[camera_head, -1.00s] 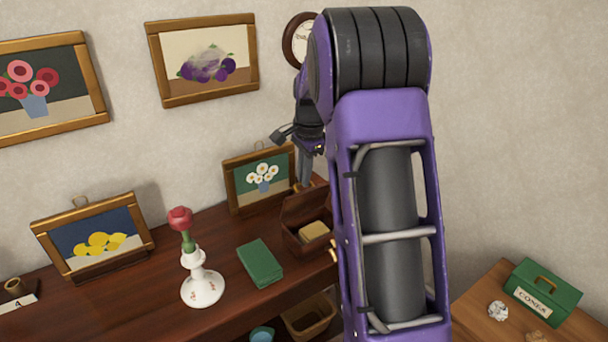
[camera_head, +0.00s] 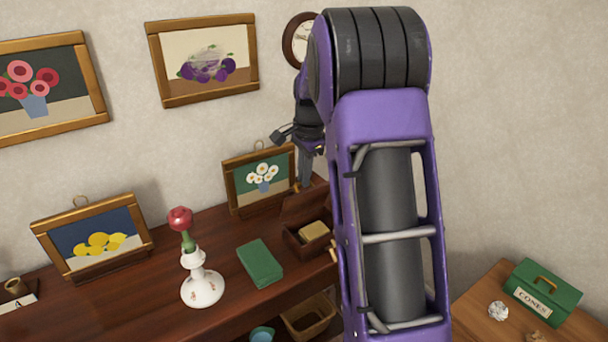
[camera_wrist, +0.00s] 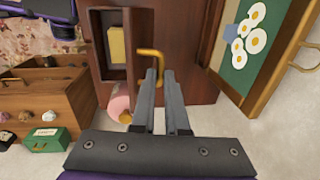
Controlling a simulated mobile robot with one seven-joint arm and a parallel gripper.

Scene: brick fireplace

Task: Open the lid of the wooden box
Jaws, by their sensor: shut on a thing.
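The wooden box (camera_head: 302,249) stands on the dark desk beside the daisy picture. Its lid (camera_head: 303,203) is raised at the back, so the inside is open to view, with a yellow block (camera_head: 314,231) in it. In the wrist view the box (camera_wrist: 94,62) is on the left, with the block (camera_wrist: 117,46) inside, and the lid (camera_wrist: 185,58) is to the right. A brass handle (camera_wrist: 151,53) is at the fingertips of my gripper (camera_wrist: 160,76), which is shut on it. In the head view my gripper (camera_head: 304,182) is above the lid, partly hidden by my arm.
The daisy picture (camera_head: 243,193) stands close beside the lid. A green book (camera_head: 260,263) and a white vase (camera_head: 202,284) with a red flower are to the left. A green box (camera_head: 542,292) sits on a side table at the lower right.

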